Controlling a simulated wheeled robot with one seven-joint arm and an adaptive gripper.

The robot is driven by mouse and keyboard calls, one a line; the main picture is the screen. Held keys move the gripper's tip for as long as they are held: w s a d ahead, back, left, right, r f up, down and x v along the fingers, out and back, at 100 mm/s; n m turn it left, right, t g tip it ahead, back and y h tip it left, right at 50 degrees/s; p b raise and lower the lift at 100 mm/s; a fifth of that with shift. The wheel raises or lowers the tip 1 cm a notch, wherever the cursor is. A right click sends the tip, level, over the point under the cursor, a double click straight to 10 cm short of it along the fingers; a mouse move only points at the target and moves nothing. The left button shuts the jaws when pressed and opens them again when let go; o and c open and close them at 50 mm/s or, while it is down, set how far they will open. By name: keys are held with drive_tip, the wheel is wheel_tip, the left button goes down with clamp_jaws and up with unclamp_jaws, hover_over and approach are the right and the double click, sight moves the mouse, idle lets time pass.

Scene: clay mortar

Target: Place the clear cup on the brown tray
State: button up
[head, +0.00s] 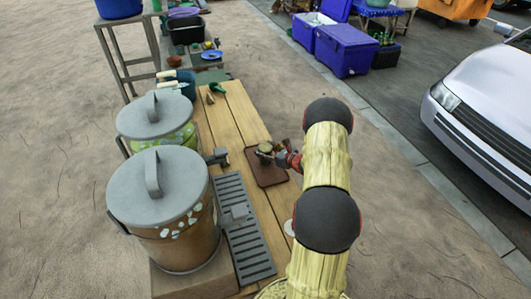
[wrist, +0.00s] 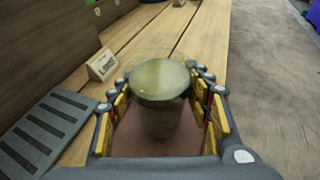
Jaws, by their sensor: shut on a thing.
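The clear cup (wrist: 160,85), see-through with a greenish tint and a round top, stands upright between the fingers of my gripper (wrist: 160,95) in the wrist view. The fingers are shut on its sides. In the head view the cup (head: 265,148) is small and partly hidden by my gripper (head: 270,155). The brown tray (head: 268,178) lies flat on the wooden table, directly below the cup; it also shows under the cup in the wrist view (wrist: 125,140). I cannot tell whether the cup's base touches the tray.
A grey slotted drain grate (head: 245,235) lies left of the tray. Two large lidded jugs (head: 165,225) (head: 155,120) with taps stand left. A small lettered card (wrist: 102,65) stands on the planks (wrist: 150,40). The table's right edge is near my gripper.

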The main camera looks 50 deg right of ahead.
drive_tip(key=shift+f, duration=0.2)
drive_tip(key=shift+f, duration=0.15)
drive_tip(key=o, duration=1.5)
drive_tip(key=shift+o, duration=0.7)
drive_tip(key=shift+s+r, duration=0.1)
drive_tip(key=shift+r, duration=0.15)
drive_tip(key=p+v, duration=0.2)
drive_tip(key=v, duration=0.9)
drive_tip(key=shift+s+p, duration=0.35)
